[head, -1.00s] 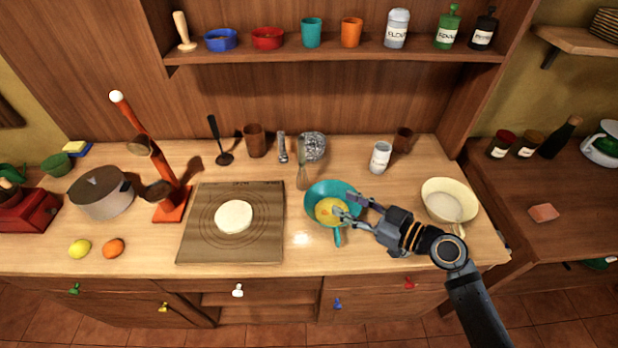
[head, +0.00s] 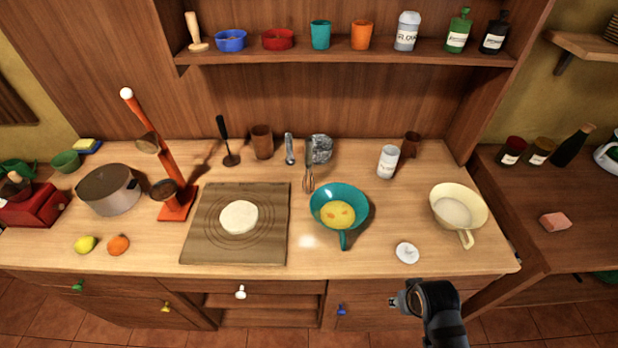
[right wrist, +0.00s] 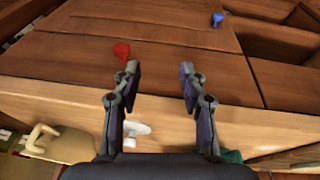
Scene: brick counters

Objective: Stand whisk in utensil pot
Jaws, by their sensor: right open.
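The whisk (head: 308,180) is on the counter just left of the teal pan (head: 340,190), with its wire end toward me and its handle toward the back wall. A brown cup (head: 262,142) stands at the back, left of the whisk. A second, smaller brown cup (head: 411,145) stands at the back right. I cannot tell for sure which is the utensil pot; both look empty. My right gripper (head: 398,302) is in front of the counter's front edge, away from the whisk. In the right wrist view its fingers (right wrist: 160,75) are apart with nothing between them. My left gripper is not in view.
A board with dough (head: 239,217) is left.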

